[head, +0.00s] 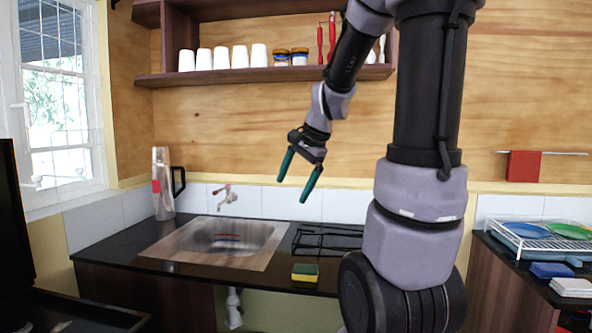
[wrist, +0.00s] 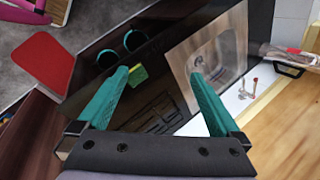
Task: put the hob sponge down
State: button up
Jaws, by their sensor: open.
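The sponge (head: 305,272), yellow with a green side, rests on the black counter in front of the hob (head: 325,238), near the counter's front edge. It also shows in the wrist view (wrist: 138,76), beyond and between my fingertips. My gripper (head: 297,191) is open and empty, raised well above the counter behind the sponge, with its green fingers pointing down. In the wrist view the two fingers (wrist: 158,78) stand wide apart with nothing between them. The sponge is apart from the gripper.
A steel sink (head: 170,248) with a tap (head: 225,195) lies left of the hob. A shelf (head: 270,75) with cups and jars hangs above. A dish rack (head: 535,242) stands on the right counter. A red stool seat (wrist: 42,62) shows in the wrist view.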

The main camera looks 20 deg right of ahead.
jog(key=s+a+r+n+t, duration=0.1)
jog(key=s+a+r+n, duration=0.2)
jog(key=s, duration=0.4)
jog(key=s+a+r+n+t, duration=0.1)
jog(key=s+a+r+n, duration=0.2)
jog(key=s+n, duration=0.3)
jog(key=shift+s+r+t+h, duration=0.3)
jog(key=shift+s+t+h, duration=0.1)
jog(key=shift+s, duration=0.3)
jog(key=shift+w+d, duration=0.1)
jog(key=shift+w, duration=0.05)
